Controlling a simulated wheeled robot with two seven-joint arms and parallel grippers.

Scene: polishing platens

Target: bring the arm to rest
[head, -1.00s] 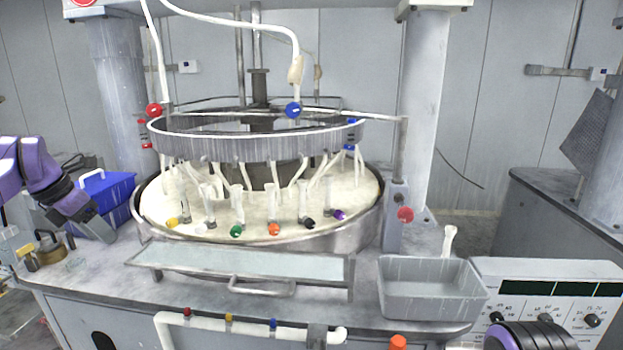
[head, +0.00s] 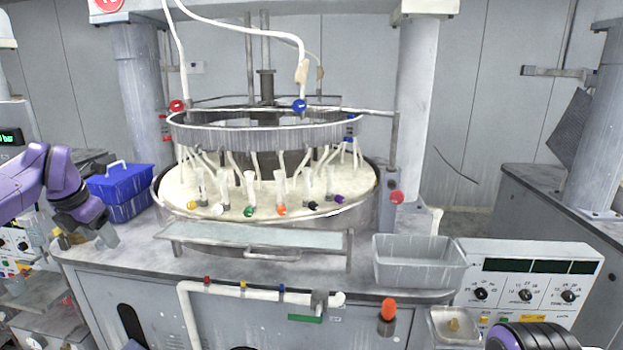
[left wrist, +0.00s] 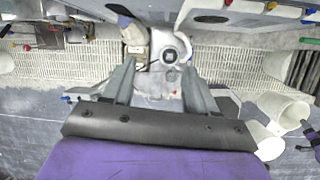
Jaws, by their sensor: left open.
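My left arm comes in from the left in the head view. Its gripper (head: 108,236) hangs at the left end of the machine's worktop, in front of the blue bin. In the left wrist view the gripper (left wrist: 160,75) has its two grey fingers wide apart, with nothing held between them. Beyond the fingers are a pale floor grating and a round grey part. Of my right arm, only a purple and black link shows at the bottom right of the head view. Its gripper is out of view.
A blue lidded bin (head: 121,190) stands close behind my left gripper. The round polishing platen (head: 345,212) with its ring (head: 265,138) fills the middle.

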